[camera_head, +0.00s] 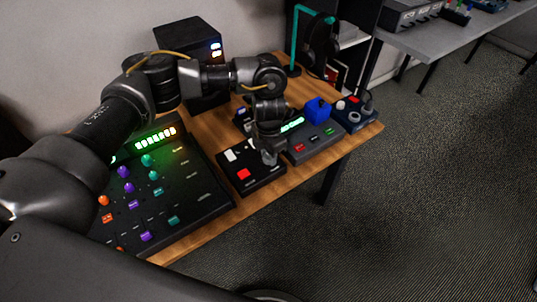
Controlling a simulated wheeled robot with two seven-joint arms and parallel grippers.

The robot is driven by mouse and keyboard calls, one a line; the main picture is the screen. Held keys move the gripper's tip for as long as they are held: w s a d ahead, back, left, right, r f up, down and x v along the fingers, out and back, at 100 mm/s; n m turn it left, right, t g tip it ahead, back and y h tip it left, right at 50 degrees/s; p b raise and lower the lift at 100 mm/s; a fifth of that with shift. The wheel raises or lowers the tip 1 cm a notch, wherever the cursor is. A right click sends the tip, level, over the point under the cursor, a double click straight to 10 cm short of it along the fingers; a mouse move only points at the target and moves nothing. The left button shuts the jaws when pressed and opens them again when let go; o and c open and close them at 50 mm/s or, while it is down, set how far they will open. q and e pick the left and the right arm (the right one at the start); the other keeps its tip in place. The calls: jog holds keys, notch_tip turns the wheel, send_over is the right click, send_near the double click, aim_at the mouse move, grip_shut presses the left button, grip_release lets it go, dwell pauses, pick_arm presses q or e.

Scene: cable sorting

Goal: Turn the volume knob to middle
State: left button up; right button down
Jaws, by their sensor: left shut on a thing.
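My left gripper (269,157) points down over the far right part of a small black control box (255,182). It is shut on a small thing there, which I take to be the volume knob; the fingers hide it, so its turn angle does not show. The box also carries a red square button (244,174) and a white switch (231,155). My right gripper is not in view.
A large mixer panel (190,205) with coloured knobs stands to the left. A grey device with a green display (292,124) and a blue block (318,110) are to the right. A black tower (187,36) and a teal headphone stand (295,40) are behind.

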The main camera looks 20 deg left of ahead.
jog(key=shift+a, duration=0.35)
pick_arm(q)
jog(key=o, duration=1)
jog(key=shift+c, duration=0.2)
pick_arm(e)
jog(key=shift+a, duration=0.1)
pick_arm(q)
jog(key=shift+r, duration=0.1)
notch_tip(320, 180, up, 11)
jog(key=shift+f, duration=0.2)
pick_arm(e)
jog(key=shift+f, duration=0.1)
